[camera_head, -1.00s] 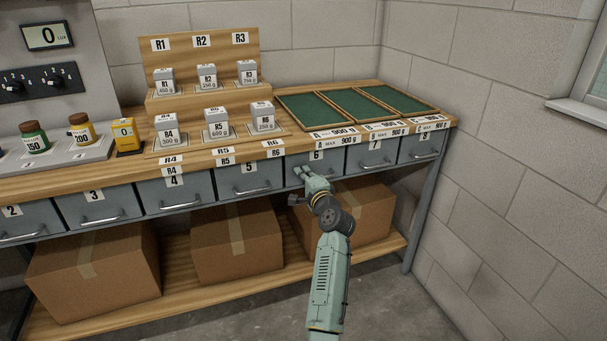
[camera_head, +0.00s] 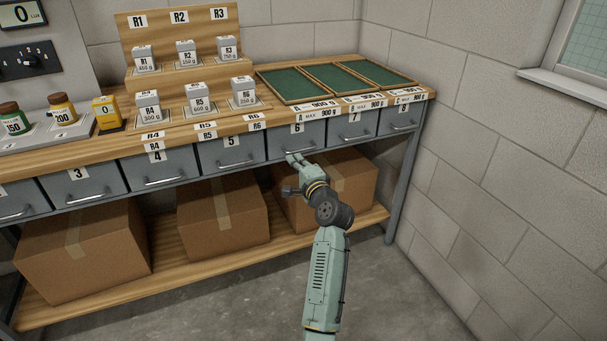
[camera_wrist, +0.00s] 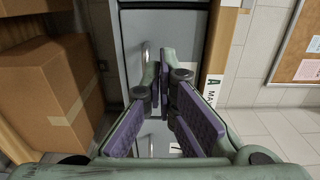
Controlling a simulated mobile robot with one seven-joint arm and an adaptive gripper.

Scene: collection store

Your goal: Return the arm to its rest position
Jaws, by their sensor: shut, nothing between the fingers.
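My gripper (camera_head: 293,157) is at the front of the bench in the head view, just in front of the lower edge of grey drawer 6 (camera_head: 282,140). Its fingers look closed together, with nothing held. My pale green arm reaches up to it from the bottom of the picture. In the wrist view, my gripper (camera_wrist: 164,72) shows purple-padded fingers, tips close together, in front of grey drawer fronts with metal handles. Whether the fingers touch the drawer or its handle cannot be told.
The wooden bench carries green-lined trays (camera_head: 297,84), grey labelled blocks and jars (camera_head: 62,108). Cardboard boxes (camera_head: 222,215) stand on the lower shelf (camera_head: 170,275). A block wall (camera_head: 500,150) closes off the right side. Open floor (camera_head: 410,290) lies right of my arm.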

